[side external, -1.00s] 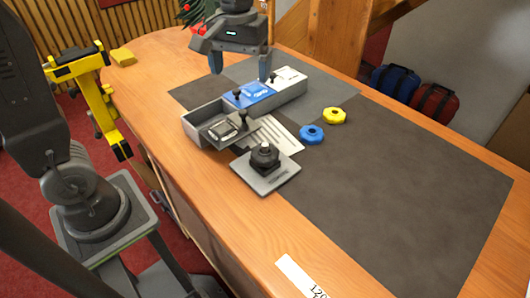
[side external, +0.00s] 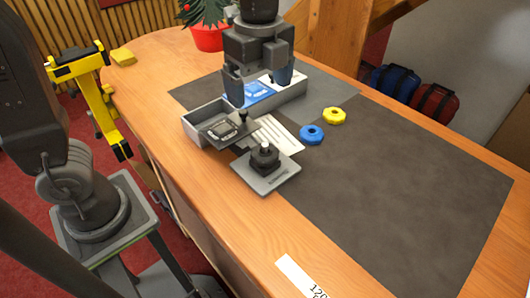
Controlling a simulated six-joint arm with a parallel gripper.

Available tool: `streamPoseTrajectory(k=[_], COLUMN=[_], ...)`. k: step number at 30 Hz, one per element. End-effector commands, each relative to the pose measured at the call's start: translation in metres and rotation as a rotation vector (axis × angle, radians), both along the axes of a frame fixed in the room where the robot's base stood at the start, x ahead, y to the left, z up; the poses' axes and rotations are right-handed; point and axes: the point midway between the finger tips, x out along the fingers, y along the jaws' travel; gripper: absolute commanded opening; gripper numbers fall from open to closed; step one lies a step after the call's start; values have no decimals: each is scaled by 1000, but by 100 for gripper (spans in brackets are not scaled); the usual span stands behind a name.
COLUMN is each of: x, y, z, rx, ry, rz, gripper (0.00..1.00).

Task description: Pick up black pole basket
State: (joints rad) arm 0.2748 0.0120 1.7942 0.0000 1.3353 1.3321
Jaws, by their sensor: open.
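My gripper (side external: 258,90) is open, pointing down over the blue and white sections of a long box. One finger is by the blue section (side external: 255,94), the other by the white end. Nothing shows between the fingers. I cannot make out a clear basket. A dark plate (side external: 222,131) with a small black upright knob (side external: 243,117) lies over the open grey compartment (side external: 196,121) at the box's near end. A black round piece (side external: 265,158) with a light-tipped post stands upright on a square grey base (side external: 268,180). My gripper is apart from both.
A blue ring (side external: 312,135) and a yellow ring (side external: 334,116) lie on the dark mat (side external: 390,190). A striped pale card (side external: 275,136) lies beside the box. A red-potted plant (side external: 208,38) stands behind. The mat's right side is clear.

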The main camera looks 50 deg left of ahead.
Motion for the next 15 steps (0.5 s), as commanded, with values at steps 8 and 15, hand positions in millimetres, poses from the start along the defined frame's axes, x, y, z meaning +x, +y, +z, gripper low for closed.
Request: streamPoseTrajectory(k=[8,15], x=[-4,-4], y=[-8,-8], z=[-7,-52], rx=[0,1], ry=[3,5], rz=[-209,-207], gripper=[92,92])
